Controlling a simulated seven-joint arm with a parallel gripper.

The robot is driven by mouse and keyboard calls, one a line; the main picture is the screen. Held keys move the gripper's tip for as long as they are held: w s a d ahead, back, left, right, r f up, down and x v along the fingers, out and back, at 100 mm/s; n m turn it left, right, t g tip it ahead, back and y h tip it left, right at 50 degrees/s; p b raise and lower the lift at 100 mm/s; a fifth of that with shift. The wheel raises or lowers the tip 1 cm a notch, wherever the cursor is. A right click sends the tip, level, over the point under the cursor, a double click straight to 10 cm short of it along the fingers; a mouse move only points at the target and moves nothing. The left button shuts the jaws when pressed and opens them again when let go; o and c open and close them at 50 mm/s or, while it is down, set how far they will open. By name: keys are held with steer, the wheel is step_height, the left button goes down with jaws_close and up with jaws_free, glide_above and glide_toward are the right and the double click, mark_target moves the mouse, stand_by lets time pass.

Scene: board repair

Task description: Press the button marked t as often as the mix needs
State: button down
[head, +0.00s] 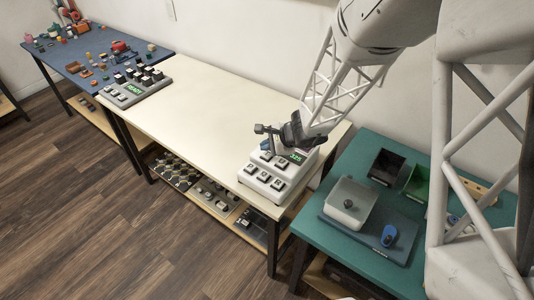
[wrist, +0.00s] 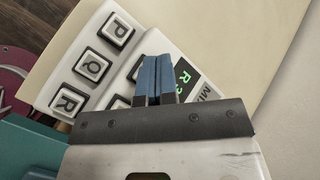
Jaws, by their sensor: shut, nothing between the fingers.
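The white button box (head: 250,178) stands at the right end of the cream table. It has two rows of dark-framed keys and a display with green characters (head: 295,157). In the wrist view the box (wrist: 78,45) shows keys that seem to read P (wrist: 117,30), Q (wrist: 92,67) and R (wrist: 68,103). A second row is mostly hidden behind my gripper, and I cannot make out a t. My gripper (wrist: 156,62) is shut and empty, its blue fingers over that row beside the display (wrist: 187,78). I cannot tell whether they touch a key.
A second key box (head: 135,88) with a green display stands at the table's far left. A teal table (head: 335,243) at the right holds a pale bin (head: 349,205), dark and green bins, and a blue object (head: 389,236). The middle of the cream table (head: 215,110) is clear.

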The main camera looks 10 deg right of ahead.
mark_target(267, 155)
steer(key=shift+f, duration=0.95)
stand_by(1.4)
steer(key=shift+r, duration=0.95)
steer(key=shift+r, duration=0.1)
steer(key=shift+r, duration=2.4)
stand_by(2.2)
